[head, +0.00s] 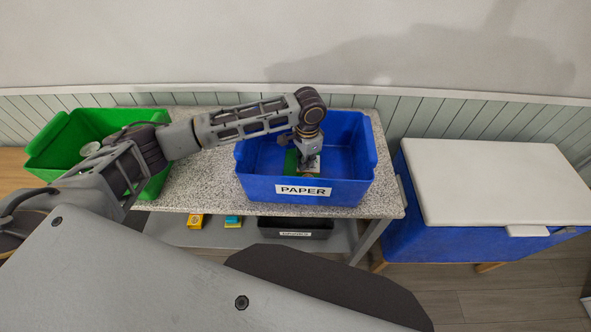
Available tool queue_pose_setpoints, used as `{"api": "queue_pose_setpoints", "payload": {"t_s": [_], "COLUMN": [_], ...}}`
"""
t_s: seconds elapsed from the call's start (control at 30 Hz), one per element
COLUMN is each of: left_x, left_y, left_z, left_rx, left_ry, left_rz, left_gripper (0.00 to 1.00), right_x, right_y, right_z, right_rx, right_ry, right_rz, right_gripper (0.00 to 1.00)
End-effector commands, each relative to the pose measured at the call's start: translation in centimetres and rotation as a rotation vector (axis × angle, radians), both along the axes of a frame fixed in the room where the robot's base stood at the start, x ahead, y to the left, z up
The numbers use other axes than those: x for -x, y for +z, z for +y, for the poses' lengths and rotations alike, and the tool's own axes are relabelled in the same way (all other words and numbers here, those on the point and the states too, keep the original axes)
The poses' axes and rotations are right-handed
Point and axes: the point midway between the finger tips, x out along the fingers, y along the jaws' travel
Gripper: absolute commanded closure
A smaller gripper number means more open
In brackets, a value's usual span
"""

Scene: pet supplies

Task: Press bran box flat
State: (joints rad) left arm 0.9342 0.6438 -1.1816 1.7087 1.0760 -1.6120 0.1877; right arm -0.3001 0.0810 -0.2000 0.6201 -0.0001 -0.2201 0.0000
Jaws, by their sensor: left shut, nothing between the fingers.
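A box with green and pale printed faces (291,162), likely the bran box, lies inside the blue bin labelled PAPER (345,190). My left gripper (306,166) points down into this bin, shut, with its fingertips at the box. Nothing shows between its fingers. The gripper and the bin's front wall hide part of the box, so I cannot tell how flat it is. My right gripper is not in view.
A green bin (85,122) stands at the left of the speckled counter (205,185). A yellow box (195,221), a teal-and-yellow box (233,221) and a black labelled tray (295,225) sit on the lower shelf. A blue chest with a white lid (490,180) stands at right.

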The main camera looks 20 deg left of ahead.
Motion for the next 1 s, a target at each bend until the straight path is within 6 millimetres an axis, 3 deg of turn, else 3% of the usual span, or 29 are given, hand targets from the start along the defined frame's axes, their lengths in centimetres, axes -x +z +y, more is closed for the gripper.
{"api": "queue_pose_setpoints", "payload": {"t_s": [1.0], "left_x": [-0.3], "left_y": [-1.5], "left_z": [-1.1], "left_rx": [0.001], "left_ry": [0.0], "left_rz": [0.001], "left_gripper": [1.0], "right_x": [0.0], "right_y": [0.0], "right_z": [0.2], "right_rx": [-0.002], "right_ry": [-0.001], "right_rz": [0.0], "right_gripper": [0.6]}}
